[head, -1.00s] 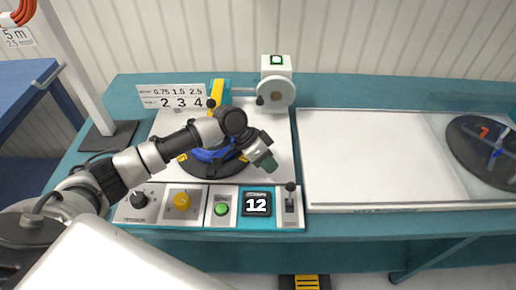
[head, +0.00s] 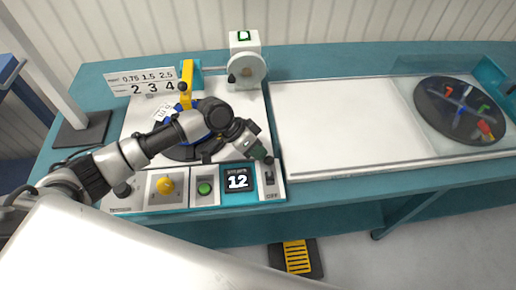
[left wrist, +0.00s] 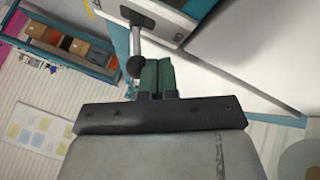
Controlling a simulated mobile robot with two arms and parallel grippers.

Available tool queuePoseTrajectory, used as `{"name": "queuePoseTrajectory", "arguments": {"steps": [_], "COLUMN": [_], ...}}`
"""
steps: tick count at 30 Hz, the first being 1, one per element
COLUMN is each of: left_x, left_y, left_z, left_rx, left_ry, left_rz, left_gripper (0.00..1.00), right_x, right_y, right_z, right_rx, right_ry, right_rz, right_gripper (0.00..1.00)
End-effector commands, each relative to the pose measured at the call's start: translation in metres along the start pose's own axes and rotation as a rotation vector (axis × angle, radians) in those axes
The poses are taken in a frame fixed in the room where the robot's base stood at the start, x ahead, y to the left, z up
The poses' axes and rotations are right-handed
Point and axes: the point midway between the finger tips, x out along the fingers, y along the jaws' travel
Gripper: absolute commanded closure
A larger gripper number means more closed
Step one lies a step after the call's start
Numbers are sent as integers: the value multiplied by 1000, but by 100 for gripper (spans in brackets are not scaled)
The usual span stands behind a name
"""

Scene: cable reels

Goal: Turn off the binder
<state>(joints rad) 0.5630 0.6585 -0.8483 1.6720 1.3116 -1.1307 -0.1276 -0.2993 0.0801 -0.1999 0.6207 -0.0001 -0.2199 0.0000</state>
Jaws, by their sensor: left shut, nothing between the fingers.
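The binder's panel (head: 208,200) lies along the bench's front edge, with a black knob, a yellow knob (head: 166,185), a green button (head: 204,188) and a display (head: 237,180) reading 12. A small lever switch (head: 269,176) with a dark ball end is at its right end. My left gripper (head: 260,153) is shut and empty, its green fingertips close by the ball. In the left wrist view the lever (left wrist: 135,55) stands just beside the fingertips (left wrist: 157,77); I cannot tell whether they touch. My right gripper is out of view.
A blue reel sits behind my left arm, partly hidden. A white wheel unit (head: 246,68) stands at the back. The white surface (head: 340,130) to the right is bare, with a dark turntable (head: 440,108) beyond it. A yellow pedal (head: 297,256) is on the floor.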

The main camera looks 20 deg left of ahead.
Motion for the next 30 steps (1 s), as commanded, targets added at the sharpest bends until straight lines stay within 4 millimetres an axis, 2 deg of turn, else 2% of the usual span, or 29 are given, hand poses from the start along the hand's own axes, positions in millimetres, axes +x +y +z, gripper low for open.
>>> {"name": "queuePoseTrajectory", "arguments": {"steps": [20, 30], "left_x": [-5, -11], "left_y": [9, 23], "left_z": [-1, 0], "left_rx": [72, 197], "left_ry": [35, 95], "left_rz": [-88, -245], "left_gripper": [100, 100], "right_x": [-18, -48], "right_y": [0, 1], "right_z": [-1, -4], "right_rx": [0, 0], "right_ry": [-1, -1], "right_rz": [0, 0], "right_gripper": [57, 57]}}
